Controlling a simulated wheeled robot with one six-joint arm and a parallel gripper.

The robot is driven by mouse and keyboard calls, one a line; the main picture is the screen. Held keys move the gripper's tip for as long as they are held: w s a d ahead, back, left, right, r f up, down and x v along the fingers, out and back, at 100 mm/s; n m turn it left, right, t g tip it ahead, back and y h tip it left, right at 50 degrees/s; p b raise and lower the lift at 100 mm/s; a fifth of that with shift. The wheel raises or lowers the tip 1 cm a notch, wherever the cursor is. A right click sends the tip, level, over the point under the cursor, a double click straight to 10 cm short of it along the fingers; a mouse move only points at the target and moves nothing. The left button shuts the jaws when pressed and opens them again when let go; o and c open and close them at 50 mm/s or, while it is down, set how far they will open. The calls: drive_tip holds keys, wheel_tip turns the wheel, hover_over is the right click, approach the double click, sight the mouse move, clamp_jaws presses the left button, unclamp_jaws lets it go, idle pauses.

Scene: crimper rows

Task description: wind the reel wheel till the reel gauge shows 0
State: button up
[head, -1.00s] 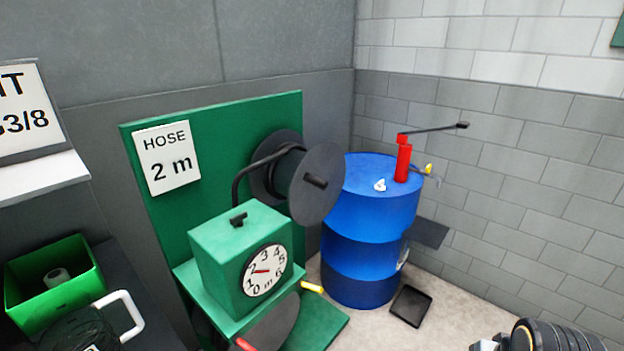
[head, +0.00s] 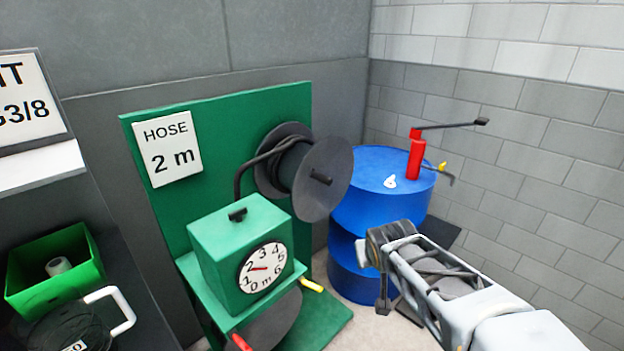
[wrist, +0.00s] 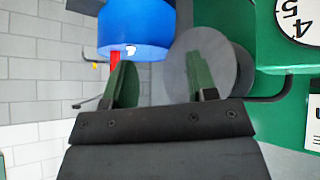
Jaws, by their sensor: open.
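The reel wheel (head: 325,190) is a dark grey disc with a small black knob, on the front of the hose reel on a green panel (head: 215,105). In the wrist view the wheel (wrist: 238,70) shows behind and beside the right finger. The reel gauge (head: 262,268) is a white dial on a green box below the reel; its red needle points left, near 2. In the wrist view only part of the gauge (wrist: 300,18) shows. My gripper (head: 372,268) is open and empty, to the lower right of the wheel and apart from it; its fingers (wrist: 161,88) are spread in the wrist view.
A blue drum (head: 385,205) with a red hand pump (head: 416,160) stands behind, right of the reel. A "HOSE 2 m" sign (head: 167,148) hangs on the panel. A green bin (head: 55,270) and a dark object with a white handle (head: 118,308) are at left.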

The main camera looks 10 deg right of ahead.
drive_tip(key=w+d+r+n+t+p, duration=0.1)
drive_tip(key=w+d+r+t, duration=0.15)
drive_tip(key=w, duration=0.45)
drive_tip(key=w+d+r+n+t, duration=0.1)
drive_tip(key=w+d+r+t, duration=0.2)
drive_tip(key=w, duration=0.5)
drive_tip(key=n+t+y+p, duration=0.2)
drive_tip(key=n+y, duration=0.4)
drive_tip(key=y, duration=0.7)
approach(331, 181)
drive_tip(key=p+x, duration=0.3)
drive_tip(key=x, duration=0.7)
drive_tip(key=shift+w+a, duration=0.25)
drive_tip(key=shift+w, duration=0.05)
clamp_jaws()
